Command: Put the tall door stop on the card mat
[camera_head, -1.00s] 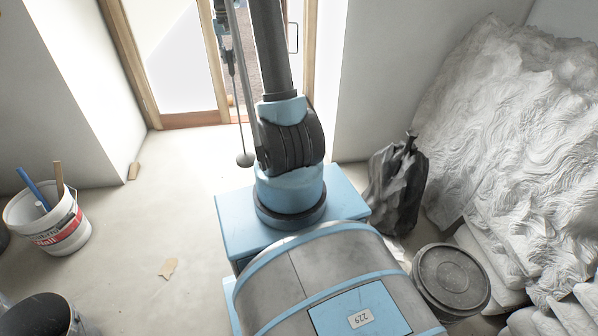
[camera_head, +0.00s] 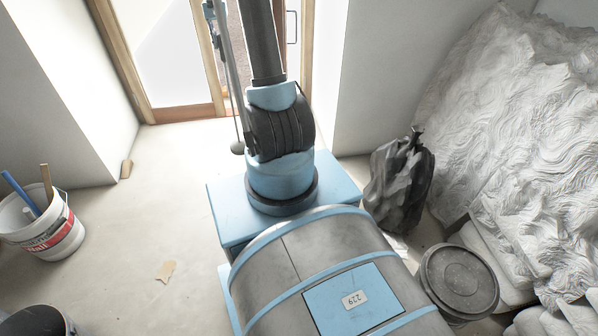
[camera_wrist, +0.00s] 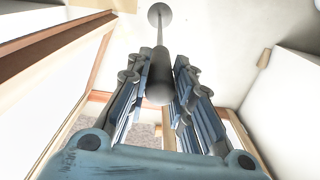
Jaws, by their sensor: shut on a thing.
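The tall door stop, a thin grey rod with a round end (camera_head: 238,147), hangs beside my arm in the head view. In the wrist view its thick dark part (camera_wrist: 159,88) sits between the fingers, and the rod runs away to a round disc (camera_wrist: 159,14). My gripper (camera_wrist: 160,72) is shut on that thick part. In the head view the gripper is partly cut off at the top edge. The door stop appears clear of the floor. I cannot make out a card mat for certain; a small tan scrap (camera_head: 166,271) lies on the floor.
A white bucket (camera_head: 40,228) with tools stands at the left and a dark bucket (camera_head: 38,322) at lower left. A small wooden wedge (camera_head: 126,169) lies by the wall. A black bag (camera_head: 399,185), a lidded tub (camera_head: 457,281) and white sheeting (camera_head: 510,120) fill the right. A wooden-framed doorway is behind.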

